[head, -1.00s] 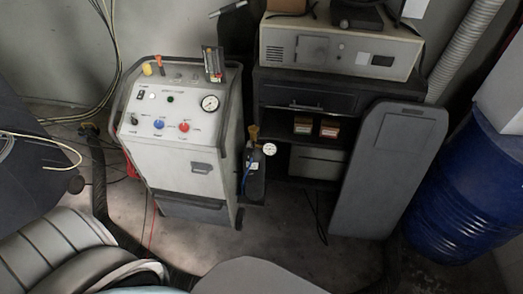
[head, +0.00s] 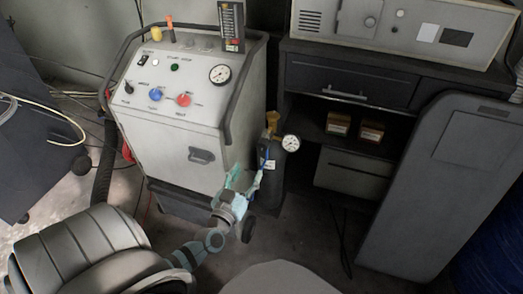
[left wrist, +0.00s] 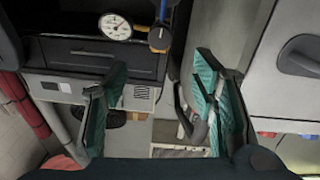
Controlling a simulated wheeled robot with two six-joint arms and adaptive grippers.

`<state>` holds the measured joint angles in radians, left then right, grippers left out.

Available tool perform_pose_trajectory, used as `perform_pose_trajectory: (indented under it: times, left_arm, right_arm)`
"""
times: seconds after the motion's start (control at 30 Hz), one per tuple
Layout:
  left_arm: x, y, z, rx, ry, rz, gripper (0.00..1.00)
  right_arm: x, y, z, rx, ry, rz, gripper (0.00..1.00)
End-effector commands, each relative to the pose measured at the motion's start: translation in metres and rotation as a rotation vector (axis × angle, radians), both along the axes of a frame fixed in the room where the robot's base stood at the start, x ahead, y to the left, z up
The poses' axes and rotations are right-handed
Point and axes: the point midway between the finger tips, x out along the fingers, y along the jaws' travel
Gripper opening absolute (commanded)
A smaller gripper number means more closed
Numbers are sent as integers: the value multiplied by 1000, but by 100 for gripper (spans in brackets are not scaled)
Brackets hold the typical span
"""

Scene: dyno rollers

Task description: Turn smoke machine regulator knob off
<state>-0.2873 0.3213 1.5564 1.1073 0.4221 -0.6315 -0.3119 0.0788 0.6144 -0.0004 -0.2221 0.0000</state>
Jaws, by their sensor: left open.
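The smoke machine (head: 170,130) is a pale cart with blue and red knobs (head: 183,99), a small black knob and a round gauge on its sloped panel. Beside it on the right stands a dark gas bottle (head: 268,178) with a brass regulator (head: 272,122) and a white-faced gauge (head: 291,143). In the left wrist view the gauge (left wrist: 115,27) and a blue part (left wrist: 159,39) of the fitting show at the top. My left gripper (head: 244,178) has teal finger pads, open and empty, low in front of the bottle; its fingers (left wrist: 162,105) stand apart. My right gripper is out of view.
A dark cabinet (head: 345,72) with a drawer and open shelf stands to the right, holding small boxes. A grey panel (head: 437,190) leans at the right near a blue drum (head: 492,235).

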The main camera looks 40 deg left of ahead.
Motion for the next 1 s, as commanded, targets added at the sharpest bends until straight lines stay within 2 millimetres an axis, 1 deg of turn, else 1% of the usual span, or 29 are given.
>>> perform_pose_trajectory:
  times: [0.1, 0.17, 0.2, 0.3, 0.43, 0.5, 0.6, 0.8, 0.83, 1.0]
  left_arm:
    - [30, 9, 0, -1, -1, 1, 53]
    - [47, 15, 0, -1, -1, 1, 53]
    - [59, 18, -1, 0, 0, 0, 53]
    - [85, 26, -2, -2, 2, 0, 53]
    - [108, 33, -2, -2, 4, 0, 53]
    - [116, 35, -1, -2, 4, -2, 53]
    - [121, 36, 0, -2, 6, -2, 53]
    - [121, 37, 1, -2, 7, -2, 53]
    - [121, 37, 1, -2, 7, -2, 51]
    - [121, 37, 1, -2, 7, -2, 24]
  right_arm:
    - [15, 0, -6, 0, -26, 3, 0]
    - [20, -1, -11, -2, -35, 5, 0]
    - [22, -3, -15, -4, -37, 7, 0]
    - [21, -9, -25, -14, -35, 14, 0]
    - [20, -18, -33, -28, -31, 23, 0]
    - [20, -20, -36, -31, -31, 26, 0]
    - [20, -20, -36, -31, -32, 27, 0]
    - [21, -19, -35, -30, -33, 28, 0]
    - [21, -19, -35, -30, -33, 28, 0]
    - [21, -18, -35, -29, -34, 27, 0]
